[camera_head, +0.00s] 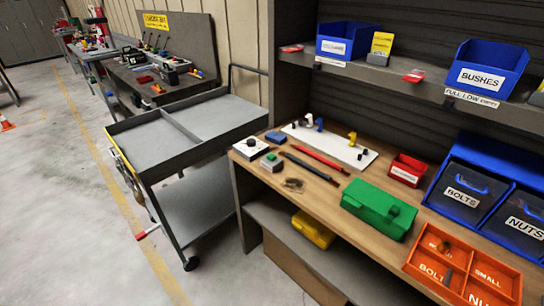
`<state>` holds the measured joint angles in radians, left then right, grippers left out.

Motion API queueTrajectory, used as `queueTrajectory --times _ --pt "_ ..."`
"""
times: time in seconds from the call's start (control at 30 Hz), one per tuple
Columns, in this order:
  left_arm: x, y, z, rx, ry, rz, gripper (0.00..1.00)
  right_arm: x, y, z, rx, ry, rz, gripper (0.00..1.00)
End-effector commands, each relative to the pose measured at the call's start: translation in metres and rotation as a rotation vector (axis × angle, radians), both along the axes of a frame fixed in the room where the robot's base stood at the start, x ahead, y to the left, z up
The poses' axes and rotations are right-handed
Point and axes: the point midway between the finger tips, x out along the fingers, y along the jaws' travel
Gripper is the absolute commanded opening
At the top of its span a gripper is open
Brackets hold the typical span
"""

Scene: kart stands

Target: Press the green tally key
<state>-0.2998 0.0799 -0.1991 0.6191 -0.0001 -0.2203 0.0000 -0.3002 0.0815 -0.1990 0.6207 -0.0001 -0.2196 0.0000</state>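A small grey box with a green key (271,157) on top sits at the left front part of the wooden workbench (321,205). It looks like the tally key; I can read no label on it. A white box with a black round knob (251,143) stands just left of and behind it. Neither of my grippers shows in the head view, and nothing touches the green key.
A grey two-shelf cart (160,145) stands left of the bench. Red and dark bars (320,158), a white board (335,146), a green case (378,208), a red bin (407,169) and an orange tray (464,272) lie right of the key. The floor at left is mostly clear.

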Motion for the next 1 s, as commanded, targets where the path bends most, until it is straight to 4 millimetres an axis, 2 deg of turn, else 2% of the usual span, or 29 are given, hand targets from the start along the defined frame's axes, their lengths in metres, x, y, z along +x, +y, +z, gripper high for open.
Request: queueTrajectory --times 0.03,0.07,1.0 --pt "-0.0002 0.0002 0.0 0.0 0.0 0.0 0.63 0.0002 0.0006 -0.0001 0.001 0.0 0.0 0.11" --pt "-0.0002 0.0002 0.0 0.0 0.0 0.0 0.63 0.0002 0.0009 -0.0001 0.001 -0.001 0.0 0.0" --pt "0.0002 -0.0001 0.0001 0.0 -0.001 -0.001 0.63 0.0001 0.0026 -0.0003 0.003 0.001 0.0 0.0"
